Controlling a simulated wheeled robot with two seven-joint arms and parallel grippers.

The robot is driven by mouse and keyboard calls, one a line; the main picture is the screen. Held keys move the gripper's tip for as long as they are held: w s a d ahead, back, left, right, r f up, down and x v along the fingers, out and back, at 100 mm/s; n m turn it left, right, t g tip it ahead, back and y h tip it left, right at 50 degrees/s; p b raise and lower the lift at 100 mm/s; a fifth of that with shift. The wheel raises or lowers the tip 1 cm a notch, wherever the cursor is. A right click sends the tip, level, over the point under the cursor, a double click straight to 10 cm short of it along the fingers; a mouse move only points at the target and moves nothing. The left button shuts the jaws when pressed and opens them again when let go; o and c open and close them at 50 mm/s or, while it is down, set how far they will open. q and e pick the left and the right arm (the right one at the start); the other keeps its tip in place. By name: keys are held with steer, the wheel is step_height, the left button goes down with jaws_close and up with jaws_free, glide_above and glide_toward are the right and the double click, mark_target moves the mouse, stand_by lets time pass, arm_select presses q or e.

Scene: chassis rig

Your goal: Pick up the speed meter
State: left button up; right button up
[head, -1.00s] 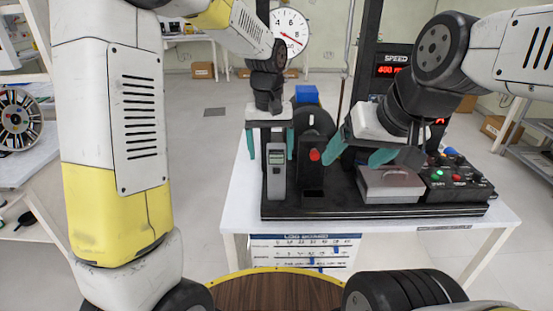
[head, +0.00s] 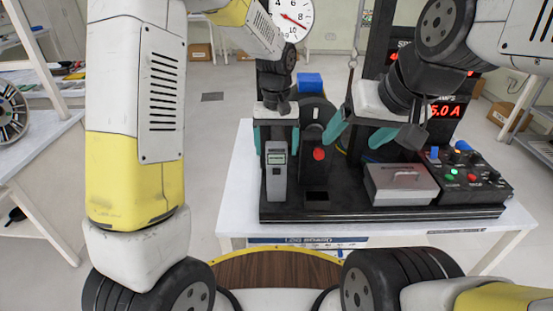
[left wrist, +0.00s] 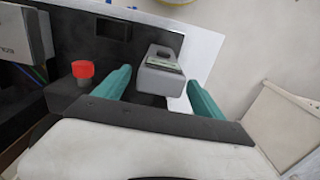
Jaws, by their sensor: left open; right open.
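The speed meter (head: 276,174) is a grey handheld device with a small greenish display, standing upright at the left end of the black rig base. In the left wrist view the speed meter (left wrist: 160,76) lies between the two teal fingers, with its top facing the camera. My left gripper (head: 276,140) is open around it, one finger on each side; I cannot tell whether the fingers touch it. In the left wrist view my left gripper (left wrist: 158,95) shows a gap beside the meter. My right gripper (head: 357,138) is open and empty above the rig's middle.
A red button (head: 319,153) on a black post stands just right of the meter. A grey metal box (head: 402,184) and a control panel (head: 467,175) with lit buttons sit further right. The white table (head: 236,200) has bare room at the left.

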mark_target(276, 160)
arm_select(q)
steer(key=f, duration=0.4)
steer(key=shift+s+f, duration=0.15)
steer(key=shift+s, duration=0.25)
steer(key=shift+c, duration=0.4)
jaws_close()
